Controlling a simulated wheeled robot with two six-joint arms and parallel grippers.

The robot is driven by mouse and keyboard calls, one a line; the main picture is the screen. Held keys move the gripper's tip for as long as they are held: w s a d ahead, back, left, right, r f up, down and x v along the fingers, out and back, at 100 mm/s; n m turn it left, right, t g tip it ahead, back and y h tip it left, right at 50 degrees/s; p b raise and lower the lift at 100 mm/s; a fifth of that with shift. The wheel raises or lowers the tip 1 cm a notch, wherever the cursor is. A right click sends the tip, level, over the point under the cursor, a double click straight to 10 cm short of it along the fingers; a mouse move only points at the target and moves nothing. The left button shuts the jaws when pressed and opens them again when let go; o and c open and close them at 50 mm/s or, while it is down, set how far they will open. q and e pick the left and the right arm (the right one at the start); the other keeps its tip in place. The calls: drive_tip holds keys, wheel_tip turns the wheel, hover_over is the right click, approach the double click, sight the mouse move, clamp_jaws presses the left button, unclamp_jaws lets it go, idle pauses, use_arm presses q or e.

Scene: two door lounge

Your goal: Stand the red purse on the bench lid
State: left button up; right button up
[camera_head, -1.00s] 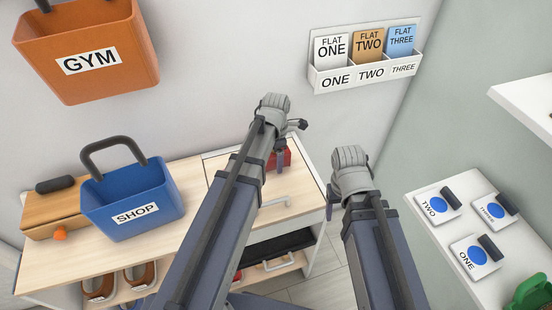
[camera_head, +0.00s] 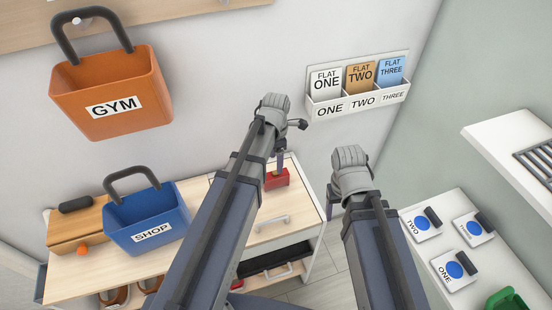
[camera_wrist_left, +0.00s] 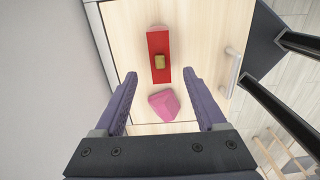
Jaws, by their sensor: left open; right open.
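The red purse (camera_head: 280,181) rests on the light wood bench lid (camera_head: 298,208). In the left wrist view the purse (camera_wrist_left: 158,45) is a narrow red block, its gold clasp facing the camera. A pink object (camera_wrist_left: 163,105) lies on the lid (camera_wrist_left: 205,35) near it. My left gripper (camera_head: 280,160) is above the purse. In the left wrist view its fingers (camera_wrist_left: 160,82) are spread, with the purse ahead of the gap and nothing gripped. My right gripper (camera_head: 336,195) hangs empty to the right of the bench; its fingertips are partly hidden.
A blue SHOP basket (camera_head: 148,220) stands left of the lid beside a wooden box (camera_head: 75,226). An orange GYM basket (camera_head: 112,95) hangs on the wall. A card rack (camera_head: 358,99) is on the wall, and a shelf with cards (camera_head: 452,255) stands right.

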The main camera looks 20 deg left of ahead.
use_arm(q)
drive_tip(key=shift+r, duration=0.4)
drive_tip(key=shift+s, duration=0.1)
drive_tip(key=shift+s+d+m, duration=0.2)
drive_tip(key=shift+d+m, duration=0.05)
drive_tip(key=shift+m, duration=0.25)
drive_tip(key=s+d+m, duration=0.5)
drive_tip(key=s+m, duration=0.2)
drive_tip(key=m, duration=0.6)
drive_tip(key=s+d+m+y, duration=0.1)
drive_tip(key=s+d+m, duration=0.4)
drive_tip(key=m, duration=0.9)
drive_tip(key=shift+s+m, duration=0.3)
drive_tip(key=shift+s, duration=0.6)
